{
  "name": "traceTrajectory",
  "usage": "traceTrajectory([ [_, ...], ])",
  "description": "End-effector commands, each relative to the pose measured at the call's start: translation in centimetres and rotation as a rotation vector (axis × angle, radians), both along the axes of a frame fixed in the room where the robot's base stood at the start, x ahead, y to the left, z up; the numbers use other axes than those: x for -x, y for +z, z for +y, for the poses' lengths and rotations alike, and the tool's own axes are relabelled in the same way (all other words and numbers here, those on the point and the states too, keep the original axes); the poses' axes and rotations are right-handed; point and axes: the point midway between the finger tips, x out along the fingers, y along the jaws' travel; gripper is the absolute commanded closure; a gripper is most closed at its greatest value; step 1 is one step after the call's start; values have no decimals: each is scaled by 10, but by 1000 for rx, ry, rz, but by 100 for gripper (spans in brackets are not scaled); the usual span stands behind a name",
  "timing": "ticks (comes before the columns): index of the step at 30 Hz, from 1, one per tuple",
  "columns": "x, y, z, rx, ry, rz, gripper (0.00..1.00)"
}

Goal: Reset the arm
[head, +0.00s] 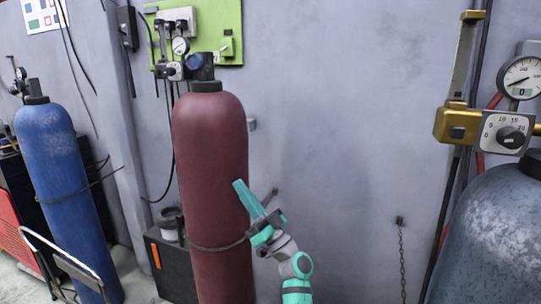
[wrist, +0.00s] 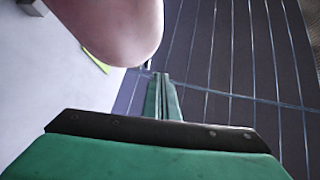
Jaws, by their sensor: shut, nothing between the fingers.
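My gripper (head: 244,194) is in the middle of the head view, teal with a dark band, at the end of my teal and grey arm. Its fingers are together, with nothing between them, and they point up and to the left. It shows in front of the right side of a dark red gas cylinder (head: 207,140); I cannot tell whether they touch. In the wrist view my gripper (wrist: 163,82) also shows with its fingers closed together. A rounded reddish shape (wrist: 115,25) fills the upper left there, probably the red cylinder.
A blue cylinder (head: 58,165) leans at the left beside a metal cart frame (head: 65,260). A grey cylinder (head: 495,235) with a gauge (head: 522,78) stands at the right. A green panel (head: 225,20) hangs on the grey wall. The wall right of my arm is mostly bare, with a hanging chain (head: 402,250).

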Motion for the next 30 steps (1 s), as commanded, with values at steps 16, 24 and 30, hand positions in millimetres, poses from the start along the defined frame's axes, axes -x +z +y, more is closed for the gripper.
traceTrajectory([
  [16, 110, -195, -15, -107, -304, 114, 100],
  [24, 183, -271, -24, -89, -466, 212, 100],
  [30, 243, -317, -32, -44, -578, 300, 100],
])
